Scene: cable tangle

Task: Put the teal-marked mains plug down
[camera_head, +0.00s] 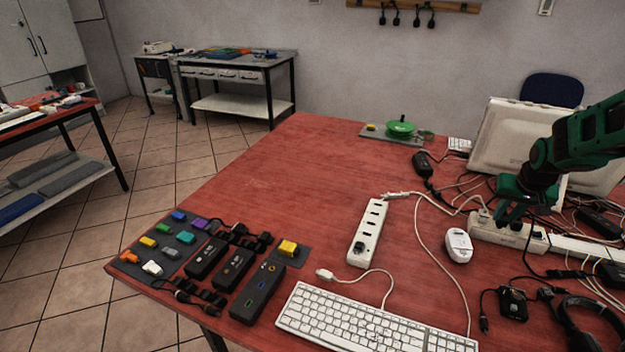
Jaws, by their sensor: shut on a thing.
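My green gripper (508,220) is at the right of the table, pointing down just over a white power strip (475,232). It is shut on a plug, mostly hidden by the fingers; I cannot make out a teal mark. A small pale plug or connector (483,215) shows at the strip's left end, left of the fingers. I cannot tell whether the held plug touches the strip.
Cables tangle around the gripper. A white case (500,135) stands behind. The red table's (290,170) left-middle is clear.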

